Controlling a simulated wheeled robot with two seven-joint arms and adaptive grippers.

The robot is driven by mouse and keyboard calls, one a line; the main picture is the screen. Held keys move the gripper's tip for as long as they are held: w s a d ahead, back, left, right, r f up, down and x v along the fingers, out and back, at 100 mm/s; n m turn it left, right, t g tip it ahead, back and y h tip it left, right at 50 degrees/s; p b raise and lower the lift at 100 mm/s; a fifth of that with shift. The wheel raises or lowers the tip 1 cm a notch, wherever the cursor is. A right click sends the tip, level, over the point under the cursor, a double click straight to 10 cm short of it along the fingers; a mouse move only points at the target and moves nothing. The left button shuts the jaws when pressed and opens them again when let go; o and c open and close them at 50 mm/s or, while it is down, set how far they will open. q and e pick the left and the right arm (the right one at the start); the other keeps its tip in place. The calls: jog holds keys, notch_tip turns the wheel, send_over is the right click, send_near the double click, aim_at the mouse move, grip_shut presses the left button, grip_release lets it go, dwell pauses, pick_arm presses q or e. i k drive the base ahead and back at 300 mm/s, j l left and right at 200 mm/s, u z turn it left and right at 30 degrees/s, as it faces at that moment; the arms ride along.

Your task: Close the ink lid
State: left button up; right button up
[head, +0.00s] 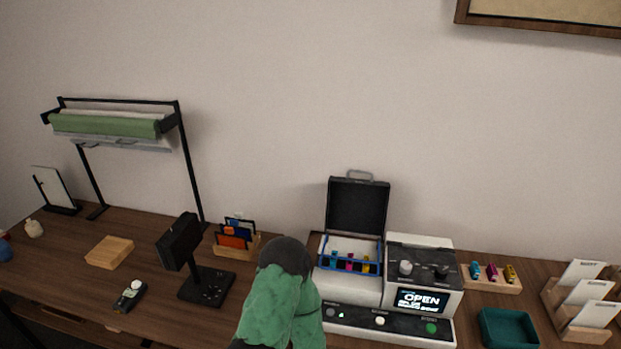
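The ink lid (357,205) is a black, box-like cover with a grey handle on its top edge. It stands upright, open, at the back left of a white printer (345,289). Below it the ink bay (348,268) is uncovered, with a blue rim and small cyan, magenta and yellow cartridges inside. The printer's screen (421,300) reads OPEN. A green arm part of mine with a dark rounded end rises from the bottom edge, just left of the printer, hiding some of the table. Neither gripper can be made out.
A black stand device (205,287) and a card holder (236,245) are left of the printer. A cartridge rack (493,286), a teal tray (509,328) and a wooden card rack (577,325) are to its right. The wall is close behind; space above the lid is clear.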

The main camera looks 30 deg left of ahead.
aim_at(355, 206)
jog(key=u, duration=0.75)
